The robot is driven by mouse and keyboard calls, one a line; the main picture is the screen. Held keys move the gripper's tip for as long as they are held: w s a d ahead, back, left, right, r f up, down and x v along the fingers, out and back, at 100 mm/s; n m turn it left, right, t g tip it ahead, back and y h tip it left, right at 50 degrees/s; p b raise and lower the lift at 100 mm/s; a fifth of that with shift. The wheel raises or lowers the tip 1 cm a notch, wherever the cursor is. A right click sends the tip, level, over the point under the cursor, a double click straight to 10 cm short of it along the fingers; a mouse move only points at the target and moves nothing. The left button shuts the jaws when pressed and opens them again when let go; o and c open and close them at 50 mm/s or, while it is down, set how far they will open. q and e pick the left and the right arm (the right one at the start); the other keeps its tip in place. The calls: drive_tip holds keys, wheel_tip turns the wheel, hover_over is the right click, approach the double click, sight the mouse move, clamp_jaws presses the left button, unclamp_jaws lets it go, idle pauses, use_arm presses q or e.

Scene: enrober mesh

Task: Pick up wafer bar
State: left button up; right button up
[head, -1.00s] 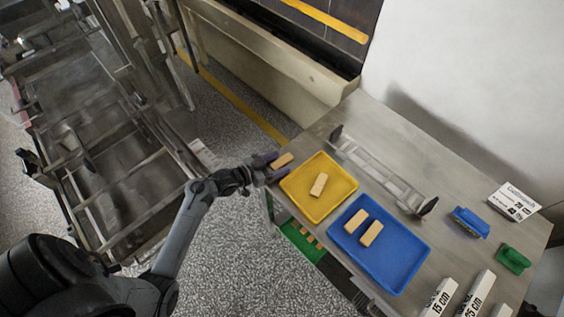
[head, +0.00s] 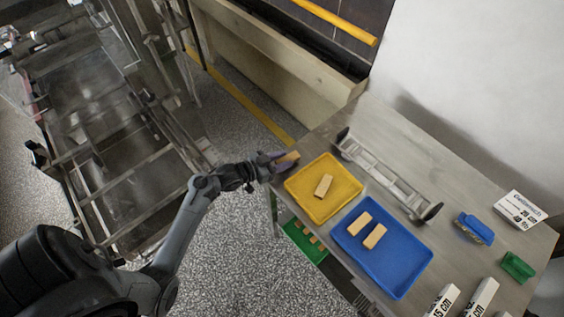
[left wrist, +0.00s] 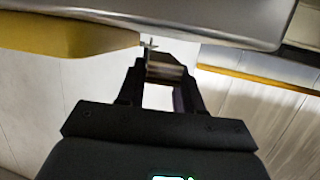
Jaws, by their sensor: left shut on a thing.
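My left gripper (head: 281,162) is shut on a tan wafer bar (head: 290,157) and holds it just off the far-left corner of the yellow tray (head: 311,212). In the left wrist view the gripper (left wrist: 165,75) shows with its fingers closed around the bar, which is mostly hidden and dark. Another wafer bar (head: 324,186) lies in the yellow tray. Two more bars, one on the left (head: 360,223) and one on the right (head: 375,236), lie in the blue tray (head: 400,283). My right gripper is not in view.
A clear rail with dark ends (head: 385,178) stands behind the trays on the steel table (head: 455,190). A blue brush (head: 474,229), a green brush (head: 517,267) and a white label block (head: 520,209) are at right. A green bin (head: 302,238) with several bars sits below the table edge.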

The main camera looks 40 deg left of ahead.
use_arm(q)
drive_tip(key=r, duration=0.1)
drive_tip(key=d+r, duration=0.1)
drive_tip(key=shift+s+r, duration=0.1)
drive_tip(key=shift+r, duration=0.2)
drive_tip(key=s+d+r, duration=0.2)
drive_tip(key=d+r, duration=0.8)
drive_tip(key=d, duration=0.4)
drive_tip(key=s+a+r+n+y+p, duration=0.2)
drive_tip(key=r+p, duration=0.7)
drive_tip(key=p, duration=0.3)
drive_tip(key=s+a+r+n+y+p, duration=0.1)
drive_tip(key=a+r+n+y+p, duration=0.15)
drive_tip(key=r+p, duration=0.75)
wheel_tip(320, 180, down, 23)
drive_tip(key=w+d+m+h+b, duration=0.1)
drive_tip(key=w+m+h+b, duration=0.2)
drive_tip(key=b, duration=1.8)
drive_tip(key=shift+r+m+h, duration=0.15)
drive_tip(key=shift+m+h, duration=0.7)
